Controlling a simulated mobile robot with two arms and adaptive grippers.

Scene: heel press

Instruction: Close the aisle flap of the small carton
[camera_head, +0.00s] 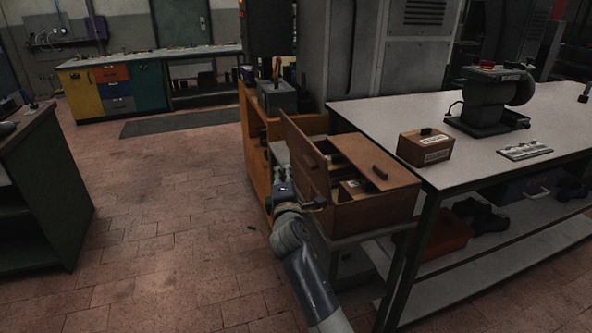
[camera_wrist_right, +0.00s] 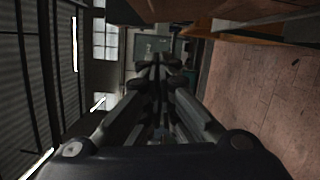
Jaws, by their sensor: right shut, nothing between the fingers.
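The small carton (camera_head: 375,214) is a brown box on a low stand in the middle of the head view. Its left flap, on the aisle side (camera_head: 304,157), stands up, leaning a little outward. The right flap (camera_head: 372,158) lies roughly flat with a small dark block on it. Dark items with pale labels show in the opening between the flaps. My right gripper (camera_head: 280,171) is shut and empty, just left of the raised flap; I cannot tell whether it touches. Its closed fingers (camera_wrist_right: 158,68) also show in the right wrist view. My left gripper is not in view.
A white-topped workbench (camera_head: 380,112) stands right of the carton, with a small labelled box (camera_head: 425,148) and a grey machine (camera_head: 488,101). An orange shelf unit (camera_head: 256,150) stands behind the carton. A green cabinet (camera_head: 50,195) is at the left.

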